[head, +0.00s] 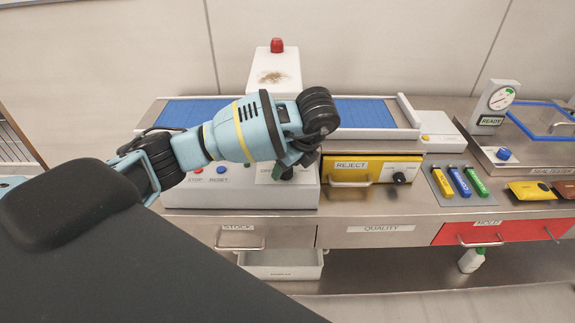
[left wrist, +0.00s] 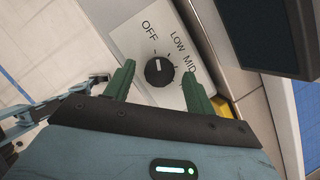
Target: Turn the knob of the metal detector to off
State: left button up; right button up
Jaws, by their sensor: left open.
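The metal detector (head: 274,70) is a white housing with a red lamp on top, behind my left arm in the head view. Its front panel (head: 240,197) has STOP and RESET buttons. The black round knob (left wrist: 160,72) shows in the left wrist view on a white plate marked OFF, LOW and MID. Its exact pointer setting is hard to read. My left gripper (left wrist: 158,70) is open, with one green finger on each side of the knob and visible gaps between. In the head view my left gripper (head: 292,168) largely hides the knob. My right gripper is not in view.
A yellow REJECT bin (head: 345,170) with its own black knob (head: 399,177) stands right of the panel. Blue conveyor belts (head: 365,112) run behind.

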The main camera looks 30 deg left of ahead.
pick_arm(q)
jog(key=v, duration=0.7)
jog(key=shift+d, duration=0.1)
dwell(0.5)
